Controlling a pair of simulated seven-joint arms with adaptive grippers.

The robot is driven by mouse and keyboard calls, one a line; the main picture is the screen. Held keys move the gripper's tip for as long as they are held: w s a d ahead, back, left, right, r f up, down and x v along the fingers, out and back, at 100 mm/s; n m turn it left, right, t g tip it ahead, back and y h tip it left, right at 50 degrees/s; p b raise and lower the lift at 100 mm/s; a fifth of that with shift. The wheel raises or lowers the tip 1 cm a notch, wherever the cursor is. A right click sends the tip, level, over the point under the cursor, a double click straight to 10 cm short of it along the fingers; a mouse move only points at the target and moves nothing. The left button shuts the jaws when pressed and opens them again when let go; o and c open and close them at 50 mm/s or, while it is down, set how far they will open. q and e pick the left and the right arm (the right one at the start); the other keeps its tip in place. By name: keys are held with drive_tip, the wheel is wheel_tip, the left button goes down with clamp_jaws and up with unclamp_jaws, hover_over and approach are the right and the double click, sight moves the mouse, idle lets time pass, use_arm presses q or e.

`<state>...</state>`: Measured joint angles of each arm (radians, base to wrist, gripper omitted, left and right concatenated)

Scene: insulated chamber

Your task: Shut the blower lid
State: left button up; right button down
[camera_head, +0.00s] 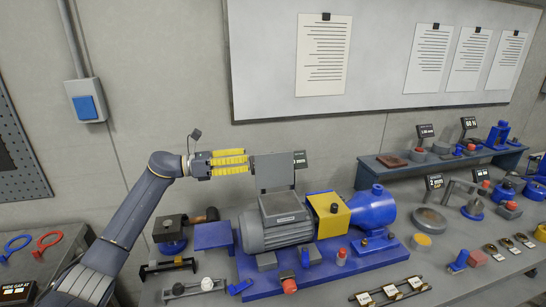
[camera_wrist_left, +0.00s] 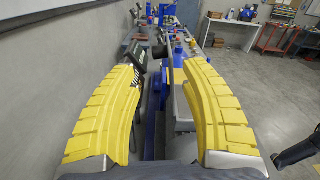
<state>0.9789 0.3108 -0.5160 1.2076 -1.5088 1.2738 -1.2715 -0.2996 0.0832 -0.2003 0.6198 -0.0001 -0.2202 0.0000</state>
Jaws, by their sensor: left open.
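The blower is a grey ribbed motor (camera_head: 276,222) with a yellow guard (camera_head: 328,214) and a blue housing (camera_head: 372,207) on a blue base (camera_head: 330,262). Its lid, a flat grey plate (camera_head: 273,172), stands upright at the back of the box on top of the motor, so it is open. My left gripper (camera_head: 246,162) has yellow fingers pointing right, just left of the lid at about its height. In the left wrist view the gripper (camera_wrist_left: 168,75) is open, with the grey motor (camera_wrist_left: 182,118) seen between and beyond the fingers. I cannot tell whether a finger touches the lid.
Clamps and small parts lie on the bench in front and left of the blower. A raised shelf (camera_head: 440,165) with instruments stands at the right. Air above the motor is free.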

sight(273, 156)
use_arm(q)
drive_tip(key=d, duration=0.3)
drive_tip(key=w+d, duration=0.1)
drive_tip(key=d, duration=0.5)
drive_tip(key=shift+w+d, duration=0.2)
drive_tip(key=shift+w, duration=0.15)
drive_tip(key=shift+c, duration=0.3)
clamp_jaws()
